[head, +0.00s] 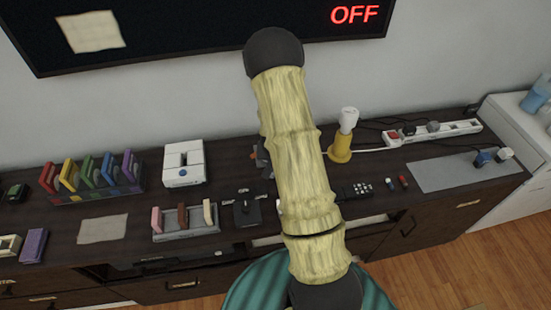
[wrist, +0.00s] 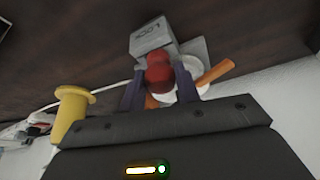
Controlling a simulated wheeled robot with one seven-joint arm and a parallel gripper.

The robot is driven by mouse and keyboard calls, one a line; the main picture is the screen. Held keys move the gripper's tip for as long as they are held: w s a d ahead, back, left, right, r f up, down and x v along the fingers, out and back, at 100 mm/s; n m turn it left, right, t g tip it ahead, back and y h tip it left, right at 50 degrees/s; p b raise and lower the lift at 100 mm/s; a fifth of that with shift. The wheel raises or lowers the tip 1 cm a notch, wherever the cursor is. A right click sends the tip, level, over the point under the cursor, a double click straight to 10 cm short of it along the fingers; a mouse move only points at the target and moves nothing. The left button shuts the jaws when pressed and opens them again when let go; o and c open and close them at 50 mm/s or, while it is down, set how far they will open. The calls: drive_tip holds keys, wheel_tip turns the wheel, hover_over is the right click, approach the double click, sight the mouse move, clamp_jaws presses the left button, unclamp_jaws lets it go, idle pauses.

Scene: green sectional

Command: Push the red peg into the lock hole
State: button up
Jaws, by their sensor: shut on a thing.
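The red peg (wrist: 158,72) is between the fingers of my gripper (wrist: 159,88) in the wrist view. My gripper is shut on it. The grey lock block (wrist: 152,37), with lettering on its face, is just beyond the peg. The peg's far end overlaps the lock in the picture, and I cannot tell whether it is in the hole. White and orange parts (wrist: 216,71) show beside and behind the right finger. In the head view my arm hides the peg, the lock hole and most of my gripper.
A yellow stand with a white bulb (head: 341,148) is close to the right of my arm. A white power strip (head: 440,132) and cables lie farther right. A grey tray with upright blocks (head: 186,232) and a white box (head: 184,172) stand to the left.

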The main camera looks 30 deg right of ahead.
drive_tip(key=o, duration=1.1)
drive_tip(key=shift+r, duration=0.1)
drive_tip(key=v, duration=1.7)
drive_tip(key=shift+r+p, duration=0.1)
drive_tip(key=shift+p, duration=0.3)
drive_tip(key=s+a+r+n, duration=0.2)
drive_tip(key=s+a, duration=0.2)
drive_tip(key=s+a+r+n+g+y+p, duration=0.1)
drive_tip(key=s+a+r+n, duration=0.1)
drive_tip(key=s+a, duration=0.1)
drive_tip(key=s+a+r+n+y+p, duration=0.1)
drive_tip(key=s+a+r+n, duration=0.1)
drive_tip(key=s+a+r, duration=0.1)
drive_tip(key=shift+s+a+r, duration=0.1)
drive_tip(key=shift+s+a, duration=0.3)
drive_tip(key=shift+s, duration=0.25)
drive_tip(key=shift+s+a, duration=0.4)
drive_tip(key=shift+s, duration=0.2)
